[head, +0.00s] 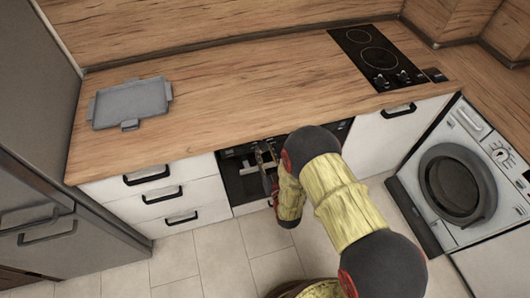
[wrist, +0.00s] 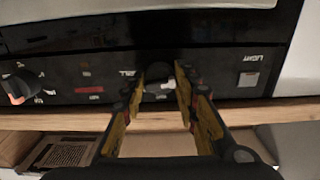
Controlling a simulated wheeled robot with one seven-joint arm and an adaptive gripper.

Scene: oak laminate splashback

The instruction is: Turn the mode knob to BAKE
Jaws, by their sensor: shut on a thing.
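The dark oven (head: 240,185) is built in under the worktop, and its black control panel (wrist: 110,68) fills the wrist view, where the lettering appears upside down. My gripper (wrist: 160,78) is shut on a dark round knob with a pale mark (wrist: 158,86), apparently the mode knob. A partly covered label beside it looks like GRILL; the fingers hide the other labels and I cannot tell the exact setting. In the head view my gripper (head: 266,152) reaches the panel, and the knob is too small to make out.
A second knob with a red mark (wrist: 17,90) is at the panel's left, and a pale square light button (wrist: 248,79) at its right. A grey tray (head: 130,102) and a black hob (head: 378,55) are on the worktop. A washing machine (head: 455,185) stands at the right.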

